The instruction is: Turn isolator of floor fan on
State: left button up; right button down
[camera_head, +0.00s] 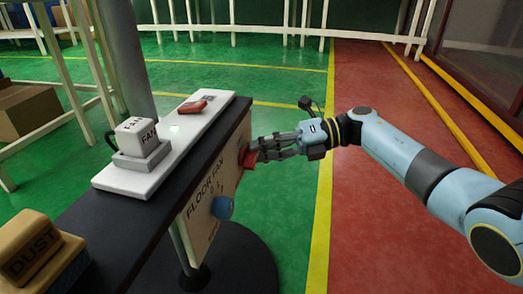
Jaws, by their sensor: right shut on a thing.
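A pale panel (199,222) marked "FLOOR FAN" is fixed to the side of a dark-topped stand. A blue round knob (222,207) sits on its lower part, near small marks. A red knob (248,157) sits further along the same side, partly hidden by my fingers. My right gripper (259,150) reaches in from the right and is shut on the red knob. The knob's exact turn angle cannot be read. My left gripper is not in view.
On the stand's top (130,218), a white board (180,149) carries a grey-white block (142,140) marked "FAN" and a red piece (191,107). A block marked "DUST" (34,251) is at the near left.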

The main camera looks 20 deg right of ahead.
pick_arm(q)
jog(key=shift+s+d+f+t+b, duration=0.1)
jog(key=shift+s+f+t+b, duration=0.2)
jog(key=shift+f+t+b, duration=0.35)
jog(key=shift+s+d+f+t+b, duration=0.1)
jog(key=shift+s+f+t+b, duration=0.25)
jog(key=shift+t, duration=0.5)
pick_arm(e)
jog(key=shift+w+d+f+m+y, duration=0.1)
jog(key=shift+f+m+y, duration=0.2)
jog(key=shift+m, duration=0.5)
jog(key=shift+s+a+f+m+y, duration=0.1)
jog(key=shift+f+m+y, duration=0.2)
jog(key=shift+m, duration=0.5)
jog(key=shift+w+d+f+m+y, duration=0.15)
jog(key=shift+m+y, duration=0.25)
jog(key=shift+m, duration=0.4)
jog(key=c, duration=1.3)
grip_release()
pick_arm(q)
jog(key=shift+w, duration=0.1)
pick_arm(e)
jog(key=v, duration=1.2)
jog(key=shift+f, duration=0.1)
